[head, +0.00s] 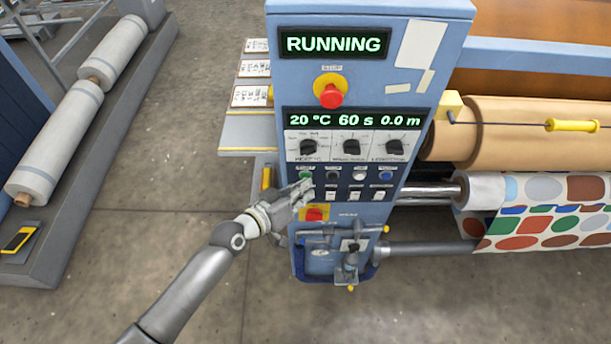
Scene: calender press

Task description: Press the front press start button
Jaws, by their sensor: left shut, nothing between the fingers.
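The blue press control panel (278,90) stands upright in the middle of the head view. Its top display (333,43) reads RUNNING. A green button (306,175) sits at the left end of a row with black, white and blue buttons. My left gripper (303,187) is shut and empty, with its fingertips at or just in front of the green button and partly covering it. I cannot tell whether the tips touch it. My right gripper is not in view.
A red emergency stop (331,95) on a yellow base sits above the lower display (352,120). Three dials and several small switches surround the button row. A red switch (314,214) is just below my gripper.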

